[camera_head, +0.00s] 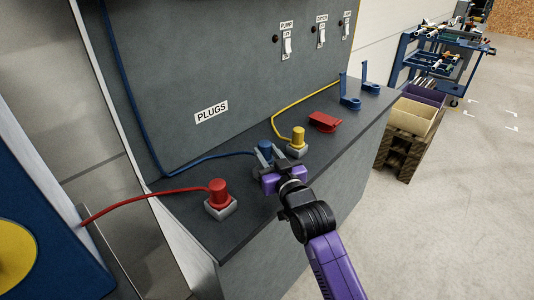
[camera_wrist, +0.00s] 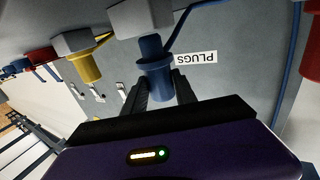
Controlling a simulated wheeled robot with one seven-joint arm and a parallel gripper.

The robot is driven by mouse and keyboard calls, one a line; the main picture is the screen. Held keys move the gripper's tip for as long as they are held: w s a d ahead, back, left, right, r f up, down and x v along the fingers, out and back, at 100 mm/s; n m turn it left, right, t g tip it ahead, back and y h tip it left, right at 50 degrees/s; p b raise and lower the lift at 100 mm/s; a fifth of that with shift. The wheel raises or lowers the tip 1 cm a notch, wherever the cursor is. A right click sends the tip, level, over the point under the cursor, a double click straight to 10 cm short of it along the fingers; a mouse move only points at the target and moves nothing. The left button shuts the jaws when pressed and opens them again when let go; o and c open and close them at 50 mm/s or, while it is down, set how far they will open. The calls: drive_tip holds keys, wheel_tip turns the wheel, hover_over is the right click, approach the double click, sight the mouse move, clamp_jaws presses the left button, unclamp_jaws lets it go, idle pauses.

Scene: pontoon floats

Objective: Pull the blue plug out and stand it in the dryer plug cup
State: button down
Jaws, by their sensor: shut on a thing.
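The blue plug (camera_head: 264,147) is at the middle of the dark bench top, with a blue cable running left. In the wrist view the blue plug (camera_wrist: 155,78) sits between the fingers of my gripper (camera_wrist: 161,92), which is shut on it. A grey socket block (camera_wrist: 140,18) is at its far end, and a narrower blue part shows between block and plug body. I cannot tell whether the plug is clear of the block. In the head view my gripper (camera_head: 266,158) partly hides the plug and its block. I cannot make out a dryer plug cup.
A red plug (camera_head: 218,191) stands left and a yellow plug (camera_head: 298,137) right, both in grey blocks with cables. A red flat item (camera_head: 324,122) and two blue upright brackets (camera_head: 349,98) are farther right. A grey panel (camera_head: 190,65) with switches rises behind the bench.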

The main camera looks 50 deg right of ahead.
drive_tip(key=shift+f+b, duration=1.05)
drive_tip(key=shift+f, duration=0.45)
drive_tip(key=c, duration=0.9)
unclamp_jaws()
drive_tip(key=b+v, duration=0.1)
drive_tip(key=v, duration=0.6)
drive_tip(key=shift+s+a, duration=0.15)
drive_tip(key=shift+s, duration=0.25)
